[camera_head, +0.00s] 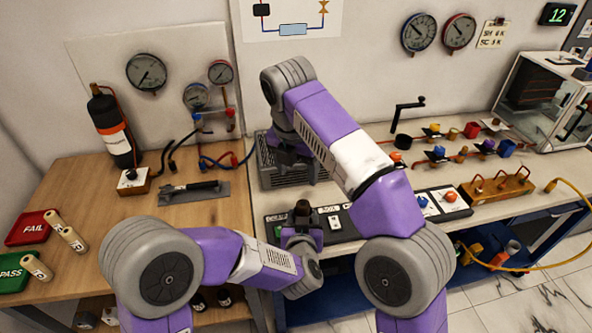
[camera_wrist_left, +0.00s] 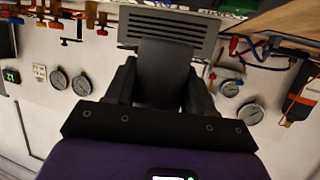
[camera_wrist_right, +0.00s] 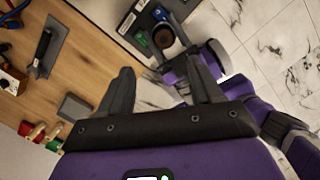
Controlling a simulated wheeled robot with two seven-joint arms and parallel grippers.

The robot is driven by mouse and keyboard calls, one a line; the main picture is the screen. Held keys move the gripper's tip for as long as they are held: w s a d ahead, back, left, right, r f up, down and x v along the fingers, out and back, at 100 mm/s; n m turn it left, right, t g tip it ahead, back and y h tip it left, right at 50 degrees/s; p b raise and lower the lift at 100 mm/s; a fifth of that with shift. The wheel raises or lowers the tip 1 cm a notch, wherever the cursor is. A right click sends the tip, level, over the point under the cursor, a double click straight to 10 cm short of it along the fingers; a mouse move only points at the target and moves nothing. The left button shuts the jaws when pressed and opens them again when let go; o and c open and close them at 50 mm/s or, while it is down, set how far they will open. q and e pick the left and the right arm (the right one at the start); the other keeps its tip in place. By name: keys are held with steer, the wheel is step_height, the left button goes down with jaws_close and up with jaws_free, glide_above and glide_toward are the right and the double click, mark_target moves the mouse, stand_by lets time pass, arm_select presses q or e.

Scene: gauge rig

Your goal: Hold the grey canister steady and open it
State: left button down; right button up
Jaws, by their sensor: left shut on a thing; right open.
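The grey canister (camera_head: 302,209) is dark and looks upright above the front edge of the bench. My left gripper (camera_head: 300,229) is shut on it from the front. In the left wrist view the canister (camera_wrist_left: 165,72) fills the space between the fingers of my left gripper (camera_wrist_left: 160,95). In the right wrist view the canister's round brownish top (camera_wrist_right: 163,38) shows beyond the fingers. My right gripper (camera_head: 290,157) is open and empty, higher and farther back, apart from the canister. Its spread fingers show in the right wrist view (camera_wrist_right: 163,88).
A grey slatted crate (camera_head: 268,178) stands behind the canister, below my right gripper. A black panel with switches (camera_head: 340,219) lies along the bench front. A flat grey plate with a dark-handled tool (camera_head: 185,193) and a black cylinder (camera_head: 112,130) are at left. Valves and pipes stand at right.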

mark_target(299, 203)
steer(key=f, duration=0.4)
steer(key=w+f, duration=0.1)
steer(key=f, duration=0.6)
steer(key=shift+w+d+f, duration=0.2)
steer(key=shift+f, duration=0.1)
steer(key=shift+c, duration=0.5)
jaws_close()
steer(key=shift+r, duration=0.15)
steer(key=shift+a+r, duration=0.15)
steer(key=shift+r, duration=0.9)
